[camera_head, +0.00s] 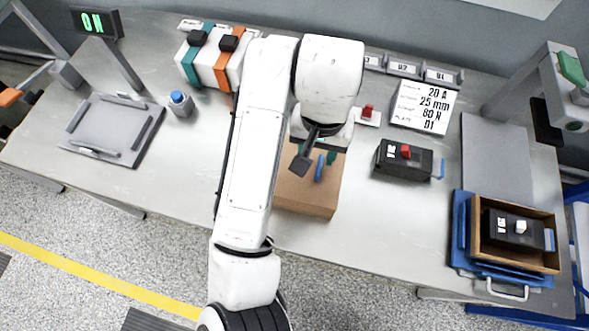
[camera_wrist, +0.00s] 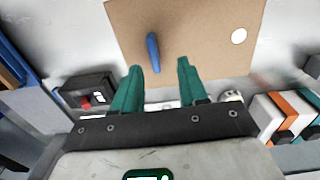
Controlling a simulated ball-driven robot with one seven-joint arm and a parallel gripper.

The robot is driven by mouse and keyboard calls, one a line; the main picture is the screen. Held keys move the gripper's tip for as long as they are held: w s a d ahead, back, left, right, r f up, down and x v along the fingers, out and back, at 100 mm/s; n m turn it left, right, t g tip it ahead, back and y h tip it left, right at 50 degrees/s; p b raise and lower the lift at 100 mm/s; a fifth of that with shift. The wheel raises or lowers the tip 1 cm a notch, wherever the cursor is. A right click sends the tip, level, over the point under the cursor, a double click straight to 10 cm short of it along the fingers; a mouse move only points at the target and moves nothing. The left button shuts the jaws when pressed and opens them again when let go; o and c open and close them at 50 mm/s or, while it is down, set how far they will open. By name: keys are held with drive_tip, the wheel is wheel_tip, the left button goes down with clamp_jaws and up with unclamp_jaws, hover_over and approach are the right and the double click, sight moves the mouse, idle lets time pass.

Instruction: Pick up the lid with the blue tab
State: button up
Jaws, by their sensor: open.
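The lid (camera_head: 294,187) is the brown top of a cardboard box at mid-table, partly hidden behind my arm. Its upright blue tab (camera_head: 319,168) shows just below my gripper (camera_head: 316,154). In the wrist view the brown lid (camera_wrist: 205,38) fills the upper middle, with a white round spot at its right. The blue tab (camera_wrist: 152,52) stands just beyond my two teal fingertips (camera_wrist: 159,66), lined up with the gap between them and nearer the left finger. My gripper is open and empty; I cannot tell whether it touches the tab.
A black breaker with a red switch (camera_head: 407,158) lies right of the box. Another breaker (camera_head: 512,229) sits in a wooden tray (camera_head: 488,258) at the right front. A blue-capped cylinder (camera_head: 180,103) and a grey fixture plate (camera_head: 112,135) stand left.

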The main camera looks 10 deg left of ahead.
sight(320, 165)
drive_tip(key=shift+d+f, duration=0.25)
drive_tip(key=shift+f, duration=1.1)
drive_tip(key=shift+d+f, duration=0.2)
drive_tip(key=shift+f, duration=1.1)
clamp_jaws()
